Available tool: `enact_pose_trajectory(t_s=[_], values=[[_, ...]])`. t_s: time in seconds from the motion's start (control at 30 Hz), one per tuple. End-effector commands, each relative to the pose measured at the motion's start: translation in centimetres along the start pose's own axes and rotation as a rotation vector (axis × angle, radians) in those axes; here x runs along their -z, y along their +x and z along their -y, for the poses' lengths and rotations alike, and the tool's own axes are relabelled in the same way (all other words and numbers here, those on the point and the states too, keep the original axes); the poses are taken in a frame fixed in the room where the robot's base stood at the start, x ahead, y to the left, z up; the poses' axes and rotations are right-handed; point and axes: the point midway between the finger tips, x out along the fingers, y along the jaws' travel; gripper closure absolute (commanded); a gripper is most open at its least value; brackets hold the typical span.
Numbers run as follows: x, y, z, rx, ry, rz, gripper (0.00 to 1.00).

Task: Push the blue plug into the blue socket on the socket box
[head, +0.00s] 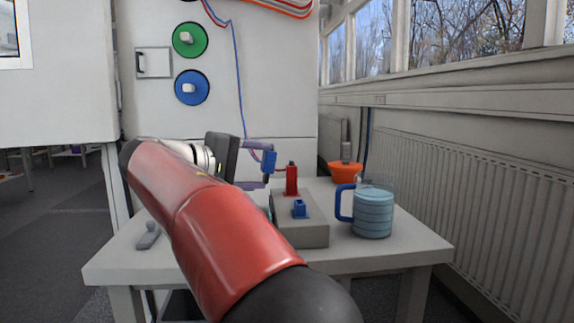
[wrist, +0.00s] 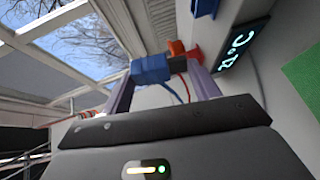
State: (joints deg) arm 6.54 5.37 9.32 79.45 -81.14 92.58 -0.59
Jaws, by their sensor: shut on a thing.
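My gripper (head: 267,166) is shut on the blue plug (head: 270,160), left of the red plug and above the table. In the wrist view the blue plug (wrist: 152,69) sits between the two purple fingers, with a blue wire and a red wire near it. The grey socket box (head: 300,235) lies on the table. The blue socket (head: 300,209) on its top is empty, below and to the right of the held plug. A red plug (head: 291,180) stands upright behind it on the box. My arm hides the left part of the box.
A blue-handled mug (head: 372,212) stands close to the right of the box. An orange bowl (head: 345,173) is at the back right of the table (head: 345,254). A small grey object (head: 148,236) lies at the left. Green (head: 190,40) and blue (head: 192,87) discs are on the cabinet behind.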

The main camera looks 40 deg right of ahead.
Motion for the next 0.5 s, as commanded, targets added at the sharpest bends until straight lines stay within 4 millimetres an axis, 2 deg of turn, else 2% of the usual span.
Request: enact_pose_trajectory(t_s=[0.03, 0.1, 0.23, 0.37, 0.5], values=[[-1.2, 1.4, -0.8, -0.054, -0.011, 0.048, 0.62], [-2.5, 2.6, -2.0, -0.11, -0.028, 0.101, 0.62], [-3.9, 3.7, -3.5, -0.166, -0.049, 0.154, 0.62], [-4.3, 4.0, -3.7, -0.18, -0.058, 0.169, 0.62], [-4.3, 4.2, -3.0, -0.179, -0.058, 0.168, 0.62]])
